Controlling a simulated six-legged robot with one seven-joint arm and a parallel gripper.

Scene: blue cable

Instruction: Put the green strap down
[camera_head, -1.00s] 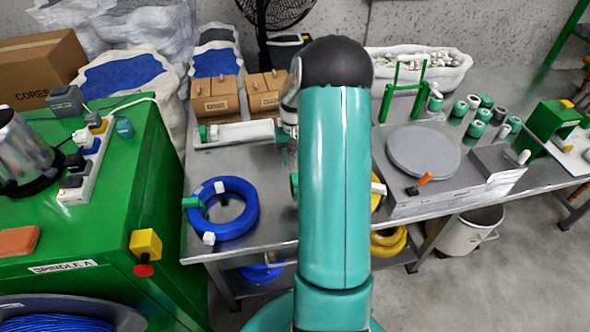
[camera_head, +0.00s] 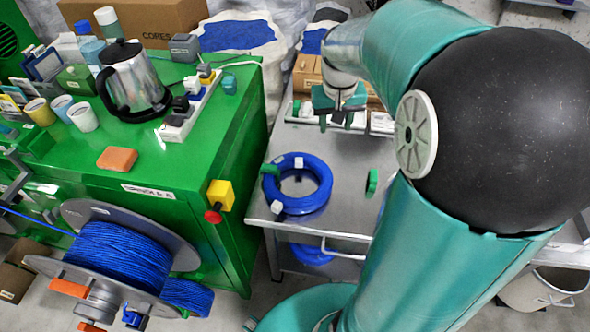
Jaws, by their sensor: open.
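My gripper (camera_head: 337,118) hangs fingers down over the back of the metal table, above the white tray, with its jaws apart. I see nothing clearly held between them. A small green piece (camera_head: 372,181), which looks like a green strap, is on the table to the right of the blue cable coil (camera_head: 320,198), apart from it. Another green piece (camera_head: 270,169) is at the coil's left side, and white ties (camera_head: 277,207) are around the ring. My gripper is behind both green pieces in the picture, touching neither.
A white tray (camera_head: 381,122) and brown boxes (camera_head: 306,75) stand at the table's back. The green cabinet (camera_head: 215,130), with a kettle (camera_head: 133,78) and power strip (camera_head: 187,112), is at the left. A blue cable reel (camera_head: 130,255) stands in front. Bare table (camera_head: 345,160) lies behind the coil.

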